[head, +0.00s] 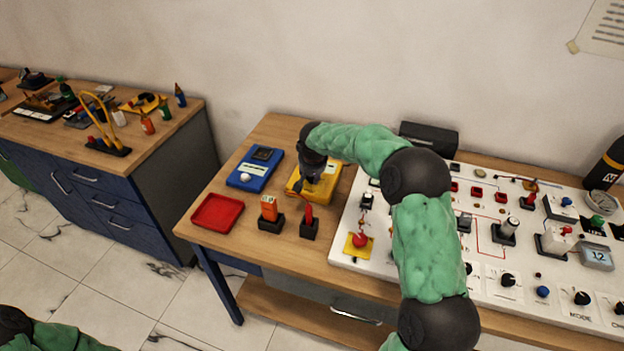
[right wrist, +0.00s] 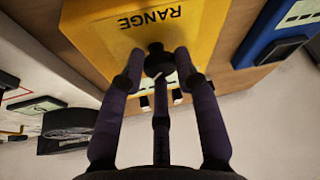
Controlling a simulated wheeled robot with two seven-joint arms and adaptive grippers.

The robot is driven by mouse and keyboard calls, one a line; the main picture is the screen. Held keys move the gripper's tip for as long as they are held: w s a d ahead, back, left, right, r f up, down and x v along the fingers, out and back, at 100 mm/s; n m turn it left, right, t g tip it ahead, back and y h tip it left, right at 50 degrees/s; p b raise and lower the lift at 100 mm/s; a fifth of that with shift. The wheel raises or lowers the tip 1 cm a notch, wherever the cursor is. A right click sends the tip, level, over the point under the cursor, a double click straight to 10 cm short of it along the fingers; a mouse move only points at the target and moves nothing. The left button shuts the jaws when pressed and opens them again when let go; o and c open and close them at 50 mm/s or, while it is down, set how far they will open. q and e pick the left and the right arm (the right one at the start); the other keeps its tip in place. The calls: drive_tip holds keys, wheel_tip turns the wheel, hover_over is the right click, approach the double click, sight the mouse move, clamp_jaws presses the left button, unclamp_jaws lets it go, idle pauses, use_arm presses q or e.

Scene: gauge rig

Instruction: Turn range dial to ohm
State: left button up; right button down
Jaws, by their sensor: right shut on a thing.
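A yellow meter (head: 327,183) lies on the wooden table in the head view, partly hidden by my right arm. In the right wrist view its yellow face (right wrist: 205,25) carries the word RANGE, seen upside down. The black range dial (right wrist: 158,62) sits below that word, with a small light mark on it. My right gripper (right wrist: 158,72) is shut on the dial, with fingers on both sides of it. In the head view the right gripper (head: 312,170) is over the meter. The ohm mark cannot be read. My left gripper is not in view; part of my left arm shows at bottom left.
A blue meter (head: 250,172) lies left of the yellow one. A red tray (head: 217,212), an orange block (head: 268,208) in a black stand and a red-topped holder (head: 309,222) are in front. A white control board (head: 350,222) with switches and knobs fills the right.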

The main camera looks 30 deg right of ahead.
drive_tip(key=shift+a+f+m+g+h+b, duration=0.15)
drive_tip(key=shift+m+g+h+b, duration=0.15)
drive_tip(key=shift+m+b, duration=0.65)
drive_tip(key=shift+m, duration=0.35)
drive_tip(key=c, duration=0.9)
unclamp_jaws()
drive_tip(key=shift+r, duration=0.2)
drive_tip(key=shift+r, duration=0.2)
drive_tip(key=v, duration=1.1)
drive_tip(key=shift+s+a+r, duration=0.15)
drive_tip(key=shift+a, duration=0.05)
